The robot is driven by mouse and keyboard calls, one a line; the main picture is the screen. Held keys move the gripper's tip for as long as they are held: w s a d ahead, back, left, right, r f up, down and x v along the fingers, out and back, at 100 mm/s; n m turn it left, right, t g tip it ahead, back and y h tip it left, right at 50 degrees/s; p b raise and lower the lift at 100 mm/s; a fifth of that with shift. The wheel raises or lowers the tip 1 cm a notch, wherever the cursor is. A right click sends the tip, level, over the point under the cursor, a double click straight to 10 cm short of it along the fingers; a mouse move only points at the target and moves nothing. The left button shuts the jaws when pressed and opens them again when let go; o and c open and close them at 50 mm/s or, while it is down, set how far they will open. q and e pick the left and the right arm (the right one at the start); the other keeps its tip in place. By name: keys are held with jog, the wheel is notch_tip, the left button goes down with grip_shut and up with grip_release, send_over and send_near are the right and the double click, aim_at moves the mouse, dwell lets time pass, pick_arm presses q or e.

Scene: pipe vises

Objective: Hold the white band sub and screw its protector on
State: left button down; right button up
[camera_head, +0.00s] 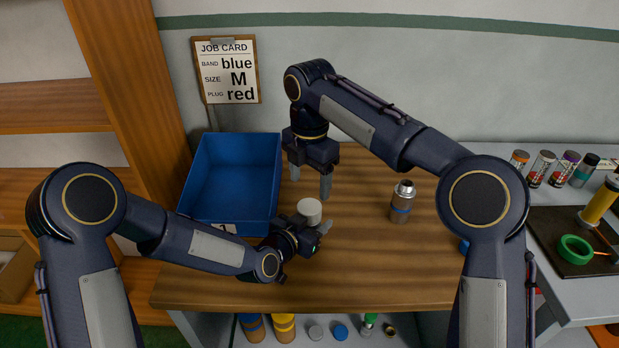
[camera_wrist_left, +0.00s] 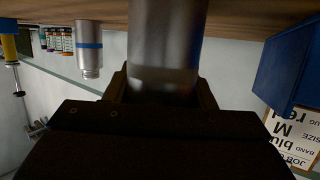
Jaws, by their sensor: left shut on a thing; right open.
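My left gripper (camera_head: 318,235) is shut on a silver cylindrical sub, whose metal body (camera_wrist_left: 167,45) fills the middle of the left wrist view. Its band is not visible there; the jaws hide part of it. In the head view a white cap-like protector (camera_head: 309,210) shows at the top of the held sub, above the left fingers. I cannot tell whether it is threaded tight. My right gripper (camera_head: 311,182) is open and empty, fingers pointing down, just behind and above the white protector. It appears apart from it.
A blue-banded sub (camera_head: 402,202) stands upright on the table to the right. A blue bin (camera_head: 232,178) stands at left. A job card (camera_head: 226,70) hangs behind it. A blue item (camera_head: 464,246) is partly hidden by my right arm. The table's front middle is clear.

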aim_at(309, 206)
jog(key=shift+f, duration=0.1)
jog(key=shift+f, duration=3.9)
jog(key=shift+c, duration=0.5)
jog(key=c, duration=0.9)
jog(key=m, duration=0.3)
pick_arm(q)
jog(key=shift+a, duration=0.1)
pick_arm(e)
jog(key=o, duration=1.1)
jog(key=shift+r, duration=2.3)
